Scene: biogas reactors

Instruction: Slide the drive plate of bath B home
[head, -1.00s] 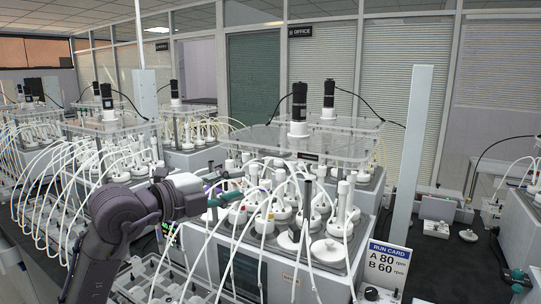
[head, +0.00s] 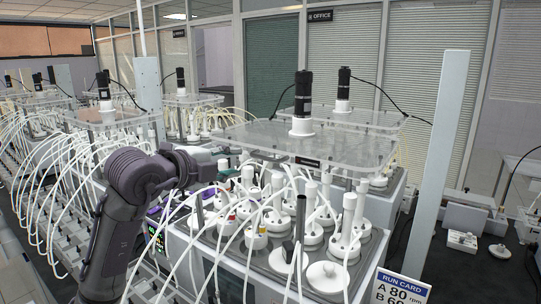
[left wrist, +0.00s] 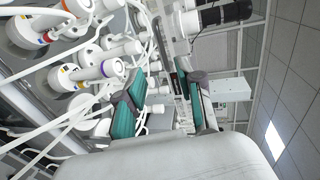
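A clear drive plate (head: 290,140) with a black motor (head: 302,92) on a white hub stands raised above the nearest bath (head: 345,268). I cannot read a bath letter on it. White-capped reactor bottles (head: 257,232) with white tubes stand in the bath below the plate. My left gripper (head: 228,160) is at the plate's left corner, just below its edge in the picture. In the left wrist view its teal-padded fingers (left wrist: 162,105) are spread, with nothing clearly held between them. The motor (left wrist: 225,14) shows there at the top. My right gripper is not in view.
A tall pale post (head: 441,165) stands right of the bath. A run card (head: 401,290) reads A 80, B 60. A second plated bath stands behind, and more baths with many tubes fill the left. Loose white tubes hang close around my left arm.

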